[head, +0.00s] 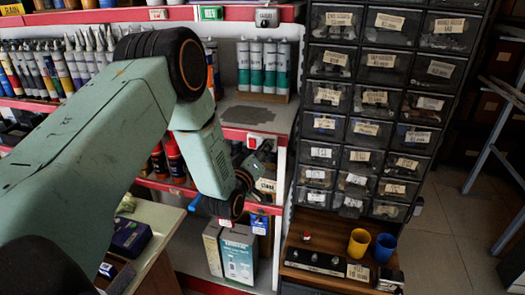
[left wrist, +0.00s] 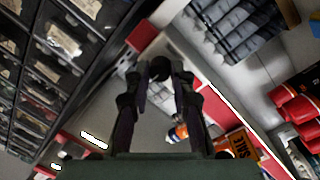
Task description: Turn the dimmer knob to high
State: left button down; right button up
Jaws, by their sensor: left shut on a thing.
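The dimmer knob (left wrist: 160,68) is a small round dark knob. It sits between the two fingertips of my left gripper (left wrist: 161,79) in the left wrist view, in front of a pale plate. My left gripper (head: 251,168) is shut on the knob. In the head view its fingers reach toward a small white dimmer plate (head: 262,142) at the shelf edge, right of the arm. The gripper and its fingers hide most of the knob there, and I cannot read its setting. My right gripper is in neither view.
Shelves with tubes (head: 262,65) stand behind my arm. A tall drawer cabinet (head: 385,95) stands close on the right. A yellow cup (head: 358,243) and a blue cup (head: 384,248) stand on the wooden ledge below it. A box (head: 238,257) stands below the gripper.

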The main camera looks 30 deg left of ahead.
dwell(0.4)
pick_arm(q)
jog(key=shift+d+m+g+y+p, duration=0.15)
jog(key=shift+m+y+p, duration=0.45)
jog(key=shift+m, duration=4.9)
jog(key=shift+d+m+g+y+p, duration=0.1)
jog(key=shift+m+y+p, duration=0.5)
jog(key=shift+m, duration=4.9)
jog(key=shift+d+m+g+y+p, duration=0.15)
jog(key=shift+m+y+p, duration=0.45)
jog(key=shift+m, duration=4.9)
jog(key=shift+a, duration=0.1)
jog(key=c, duration=1.1)
grip_release()
jog(key=shift+c, duration=0.2)
